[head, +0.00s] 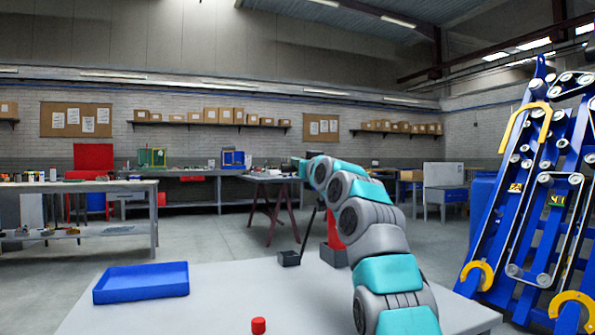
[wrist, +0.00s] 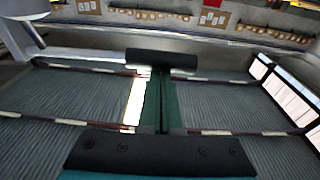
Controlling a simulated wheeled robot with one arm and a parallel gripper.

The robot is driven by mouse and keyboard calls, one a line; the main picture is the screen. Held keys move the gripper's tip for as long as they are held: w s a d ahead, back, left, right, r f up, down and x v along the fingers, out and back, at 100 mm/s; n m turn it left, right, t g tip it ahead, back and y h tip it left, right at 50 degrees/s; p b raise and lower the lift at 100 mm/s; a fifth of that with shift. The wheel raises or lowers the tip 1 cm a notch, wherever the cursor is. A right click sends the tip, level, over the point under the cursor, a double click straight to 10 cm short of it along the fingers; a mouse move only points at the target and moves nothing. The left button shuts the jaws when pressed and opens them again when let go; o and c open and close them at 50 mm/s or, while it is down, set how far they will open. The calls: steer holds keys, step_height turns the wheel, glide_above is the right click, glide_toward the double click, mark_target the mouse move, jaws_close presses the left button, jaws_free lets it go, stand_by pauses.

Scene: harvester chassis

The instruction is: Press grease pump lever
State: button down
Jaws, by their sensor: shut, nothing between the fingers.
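A small dark block (head: 289,258) sits on the light grey tabletop (head: 225,300). A thin dark rod (head: 309,228), which looks like the pump lever, rises from it and leans right, its top close to my arm. A red upright part (head: 333,240) stands just right of the rod, partly hidden behind my arm. My gripper (head: 298,162) is at the end of my raised arm, above the rod and pointing away to the left. It is shut and empty. The wrist view shows no lever, and whether the gripper touches the rod cannot be told.
A blue tray (head: 141,283) lies at the left of the tabletop. A small red cylinder (head: 258,325) stands near the front. A tall blue machine frame (head: 535,190) with yellow hooks stands at the right. A trestle table (head: 272,181) and workbenches stand farther back. The tabletop's middle is clear.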

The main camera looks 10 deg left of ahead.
steer(key=b+v, duration=0.7)
steer(key=v, duration=0.1)
steer(key=shift+s+d+b, duration=0.2)
steer(key=shift+d+b, duration=0.05)
steer(key=shift+b, duration=0.15)
stand_by(0.4)
